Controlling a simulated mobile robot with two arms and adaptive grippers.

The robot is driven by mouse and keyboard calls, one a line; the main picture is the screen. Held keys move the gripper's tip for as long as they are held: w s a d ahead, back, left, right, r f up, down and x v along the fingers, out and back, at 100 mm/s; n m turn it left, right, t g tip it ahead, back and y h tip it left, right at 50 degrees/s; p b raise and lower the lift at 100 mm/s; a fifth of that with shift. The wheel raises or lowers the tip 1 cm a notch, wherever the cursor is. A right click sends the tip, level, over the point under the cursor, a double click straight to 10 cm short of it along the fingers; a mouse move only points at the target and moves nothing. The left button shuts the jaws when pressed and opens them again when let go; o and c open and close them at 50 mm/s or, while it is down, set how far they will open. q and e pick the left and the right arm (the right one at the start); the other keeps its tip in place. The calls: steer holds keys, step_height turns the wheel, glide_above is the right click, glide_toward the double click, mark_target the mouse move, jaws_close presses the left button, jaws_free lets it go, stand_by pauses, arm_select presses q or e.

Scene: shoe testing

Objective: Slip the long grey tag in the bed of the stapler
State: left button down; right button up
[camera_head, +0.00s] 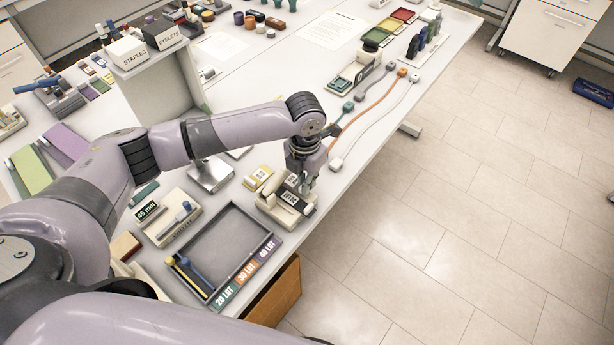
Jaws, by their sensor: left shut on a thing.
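My left gripper (308,183) reaches down at the table's right edge, beside a cream stand (272,212) with black lettered pieces. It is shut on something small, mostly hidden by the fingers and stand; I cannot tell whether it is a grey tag. I cannot make out a long grey tag elsewhere. A bench device with a blue handle (55,96) stands at the far left; I cannot tell whether it is the stapler. My right gripper is out of view.
A dark tray (211,243) with coloured labels lies in front, left of the stand. Orange and white cords (372,112) run along the right edge. Boxes marked staples (127,50) and eyelets (163,35) stand on a raised shelf.

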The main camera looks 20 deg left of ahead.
mark_target(296, 201)
arm_select(q)
steer(key=shift+s, duration=0.25)
steer(key=shift+s+a+f+p, duration=0.1)
steer(key=shift+s+a+p, duration=0.1)
steer(key=shift+s+p, duration=0.1)
steer(key=shift+s+a+f+p, duration=0.2)
steer(key=shift+s+p, duration=0.1)
steer(key=shift+s, duration=0.3)
steer(key=shift+s+a+f+p, duration=0.2)
steer(key=shift+s+p, duration=0.1)
steer(key=shift+s, duration=0.3)
steer(key=c, duration=1.6)
jaws_free()
steer(key=shift+c, duration=0.2)
step_height(296, 201, up, 12)
steer(key=shift+f, duration=0.1)
